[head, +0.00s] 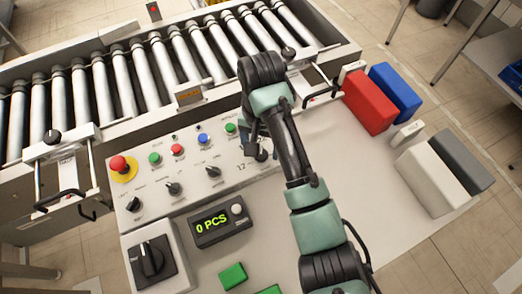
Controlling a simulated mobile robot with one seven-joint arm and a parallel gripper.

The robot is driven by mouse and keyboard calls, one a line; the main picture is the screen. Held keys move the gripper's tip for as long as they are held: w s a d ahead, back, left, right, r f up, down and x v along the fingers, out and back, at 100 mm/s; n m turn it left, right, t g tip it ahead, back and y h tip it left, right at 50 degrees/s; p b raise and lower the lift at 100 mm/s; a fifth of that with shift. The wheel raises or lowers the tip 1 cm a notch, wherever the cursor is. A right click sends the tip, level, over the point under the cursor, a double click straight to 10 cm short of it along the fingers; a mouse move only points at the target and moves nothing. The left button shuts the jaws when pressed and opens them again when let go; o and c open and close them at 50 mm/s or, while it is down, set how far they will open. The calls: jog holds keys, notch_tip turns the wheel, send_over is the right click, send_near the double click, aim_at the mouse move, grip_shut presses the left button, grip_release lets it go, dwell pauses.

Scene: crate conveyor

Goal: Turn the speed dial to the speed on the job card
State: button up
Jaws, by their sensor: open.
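A sloping white control panel (190,182) stands in front of the roller conveyor. A dark dial (262,155) with printed figures beside it sits at the panel's right end, partly hidden by my arm; its setting cannot be read. My gripper (254,140) is open and points down at this dial, very close to it; whether the fingers are around or touching it cannot be told. Smaller black knobs (173,188) sit to the left, with labels too small to read. I cannot make out a job card with a readable speed.
A red emergency button (118,164) and several coloured buttons (203,139) line the panel. In front are a counter (219,221) reading 0 PCS, a big black rotary switch (152,259) and a green block (233,276). Red (370,102) and blue (394,93) blocks stand right.

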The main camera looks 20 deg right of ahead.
jog(key=shift+f, duration=0.45)
grip_shut()
jog(key=shift+r+p, duration=0.1)
jog(key=shift+p, duration=0.25)
